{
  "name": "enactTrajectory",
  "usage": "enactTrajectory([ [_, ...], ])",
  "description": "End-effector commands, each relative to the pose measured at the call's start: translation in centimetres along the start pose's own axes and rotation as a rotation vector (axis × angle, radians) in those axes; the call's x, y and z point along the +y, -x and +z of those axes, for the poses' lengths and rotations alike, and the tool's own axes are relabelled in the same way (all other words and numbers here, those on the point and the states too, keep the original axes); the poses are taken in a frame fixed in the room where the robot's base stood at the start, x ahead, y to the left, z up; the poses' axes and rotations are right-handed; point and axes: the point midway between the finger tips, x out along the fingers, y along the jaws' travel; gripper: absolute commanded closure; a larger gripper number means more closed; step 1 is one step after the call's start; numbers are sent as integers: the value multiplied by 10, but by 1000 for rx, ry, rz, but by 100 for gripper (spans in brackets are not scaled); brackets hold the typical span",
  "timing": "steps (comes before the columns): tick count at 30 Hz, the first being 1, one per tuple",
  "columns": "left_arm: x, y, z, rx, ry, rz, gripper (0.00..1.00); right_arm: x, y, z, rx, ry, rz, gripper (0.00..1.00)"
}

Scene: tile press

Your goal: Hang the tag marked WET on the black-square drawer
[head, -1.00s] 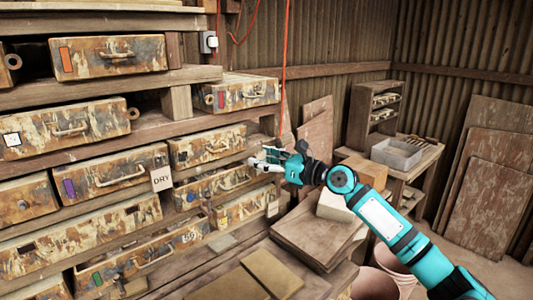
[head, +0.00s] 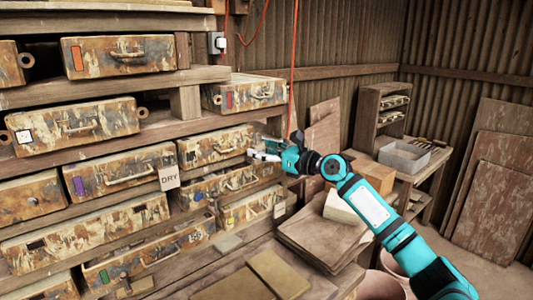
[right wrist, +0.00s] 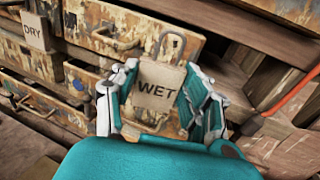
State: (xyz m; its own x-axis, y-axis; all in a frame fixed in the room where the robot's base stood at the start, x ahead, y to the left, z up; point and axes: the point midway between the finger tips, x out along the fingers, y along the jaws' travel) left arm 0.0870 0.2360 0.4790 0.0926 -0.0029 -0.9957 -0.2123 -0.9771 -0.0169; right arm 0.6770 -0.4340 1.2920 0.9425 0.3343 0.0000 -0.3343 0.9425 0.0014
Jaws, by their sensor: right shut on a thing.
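My right gripper (head: 264,155) is at the right end of a rusty drawer (head: 214,146) in the middle of the shelf. This drawer has a small dark square label at its left and a wire handle. In the right wrist view, my right gripper (right wrist: 160,105) is shut on the tan tag marked WET (right wrist: 157,88), its loop pointing up in front of the drawer's right part (right wrist: 165,22). The tag is hard to make out in the head view. Another drawer (head: 80,225), lower left, also has a dark label. My left gripper is not in view.
A tag marked DRY (head: 168,177) hangs on the purple-label drawer (head: 115,172). A red cord (head: 293,70) hangs close behind my right gripper. Stacked boards (head: 320,235) and a grey bin (head: 404,156) are at the right.

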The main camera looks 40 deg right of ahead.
Motion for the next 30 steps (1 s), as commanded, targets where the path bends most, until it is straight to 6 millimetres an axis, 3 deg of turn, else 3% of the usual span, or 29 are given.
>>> enactTrajectory([
  [15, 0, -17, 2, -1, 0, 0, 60, -8, -30, -5, -1, 1, -1, 76],
  [30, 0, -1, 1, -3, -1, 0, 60, -12, -42, -12, 0, 0, -1, 76],
])
